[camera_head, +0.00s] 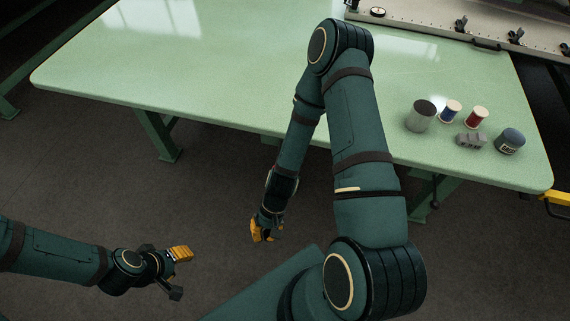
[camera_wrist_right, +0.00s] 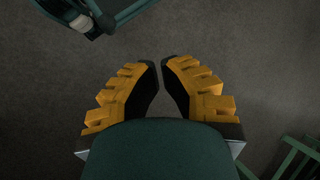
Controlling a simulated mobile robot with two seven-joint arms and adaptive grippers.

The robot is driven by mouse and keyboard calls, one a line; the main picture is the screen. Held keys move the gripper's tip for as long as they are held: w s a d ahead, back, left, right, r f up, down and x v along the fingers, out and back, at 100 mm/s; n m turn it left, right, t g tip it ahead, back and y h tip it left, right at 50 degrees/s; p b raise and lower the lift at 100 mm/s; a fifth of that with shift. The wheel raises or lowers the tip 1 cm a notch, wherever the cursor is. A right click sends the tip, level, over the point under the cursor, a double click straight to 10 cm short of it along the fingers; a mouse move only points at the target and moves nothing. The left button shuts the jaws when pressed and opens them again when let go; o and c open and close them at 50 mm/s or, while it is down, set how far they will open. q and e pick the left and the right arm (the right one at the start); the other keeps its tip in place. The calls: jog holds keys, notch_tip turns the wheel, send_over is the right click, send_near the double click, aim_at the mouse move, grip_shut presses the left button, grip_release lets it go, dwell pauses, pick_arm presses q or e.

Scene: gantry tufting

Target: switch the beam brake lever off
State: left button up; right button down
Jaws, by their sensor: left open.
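I cannot make out the beam brake lever for certain. A dark knob-ended lever (camera_head: 435,195) hangs below the front edge of the table on the right; whether it is the brake lever I cannot tell. My left gripper (camera_head: 183,273) is open and empty over the floor at lower left, well apart from the table. My right gripper (camera_head: 264,233) points down over the floor in front of the table, left of the hanging lever. In the right wrist view the right gripper (camera_wrist_right: 161,64) has its fingertips close together, with a narrow gap and nothing between them.
The pale green table (camera_head: 220,80) is mostly bare. A grey cup (camera_head: 420,116), blue spool (camera_head: 450,112), red spool (camera_head: 477,118), grey block (camera_head: 471,140) and dark jar (camera_head: 510,141) stand at its right. A metal rail (camera_head: 440,24) with black clamps lies behind. A yellow bar (camera_head: 558,198) shows at far right.

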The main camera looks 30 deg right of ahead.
jog(key=w+d+f+m+t+y+p, duration=0.2)
jog(key=w+d+m+t+y+p, duration=0.2)
jog(key=w+d+m+t+y, duration=0.45)
jog(key=w+d+f+m+t+h, duration=0.1)
jog(key=d+f+m+t+h, duration=0.1)
jog(key=d+m+t+h, duration=0.4)
jog(key=d+t+h, duration=0.4)
jog(key=d+h, duration=0.2)
jog(key=d, duration=0.4)
jog(key=shift+w+f+h+p, duration=0.15)
jog(key=shift+f+h+p, duration=0.05)
jog(key=shift+h+p, duration=0.2)
jog(key=shift+m, duration=0.25)
